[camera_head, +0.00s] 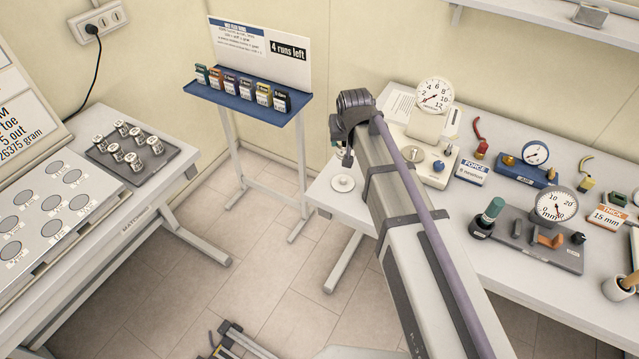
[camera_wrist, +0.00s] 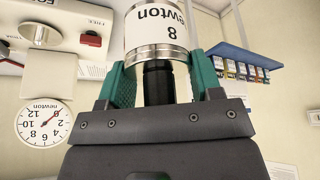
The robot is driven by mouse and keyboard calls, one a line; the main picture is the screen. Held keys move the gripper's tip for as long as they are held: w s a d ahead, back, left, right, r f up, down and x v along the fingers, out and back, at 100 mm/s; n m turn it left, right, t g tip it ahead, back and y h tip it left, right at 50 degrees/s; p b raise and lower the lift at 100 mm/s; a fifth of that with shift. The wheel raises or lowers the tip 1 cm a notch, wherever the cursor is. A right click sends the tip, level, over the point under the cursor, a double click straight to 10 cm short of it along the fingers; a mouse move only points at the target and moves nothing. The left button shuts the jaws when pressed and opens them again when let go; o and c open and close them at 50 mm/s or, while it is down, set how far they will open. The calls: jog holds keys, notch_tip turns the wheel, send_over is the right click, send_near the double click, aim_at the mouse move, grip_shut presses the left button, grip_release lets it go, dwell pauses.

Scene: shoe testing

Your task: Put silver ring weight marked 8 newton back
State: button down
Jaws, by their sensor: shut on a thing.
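My gripper (camera_wrist: 160,68) is shut on the silver ring weight marked 8 newton (camera_wrist: 156,32) in the wrist view. Its green fingers sit on both sides of the weight, whose white label reads upside down there. In the head view my arm's end is over the left end of the right-hand table, and my arm hides the fingers and most or all of the held weight. Several silver weights with white labels stand on a dark tray (camera_head: 101,155) on the left table.
A newton dial gauge (camera_head: 433,94) stands on the right table, and its dial (camera_wrist: 43,121) shows in the wrist view. A white disc (camera_head: 343,184) lies near that table's left edge. A blue shelf (camera_head: 235,98) with small boxes stands between the tables. Floor (camera_head: 225,265) is open between them.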

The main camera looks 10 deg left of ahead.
jog(key=shift+f+m+b, duration=0.25)
jog(key=shift+m+b, duration=0.05)
notch_tip(320, 180, down, 10)
jog(key=b, duration=1)
jog(key=shift+f, duration=0.15)
jog(key=shift+f+b, duration=0.2)
jog(key=shift+b, duration=0.15)
jog(key=shift+c, duration=1.4)
grip_release()
jog(key=shift+r, duration=0.1)
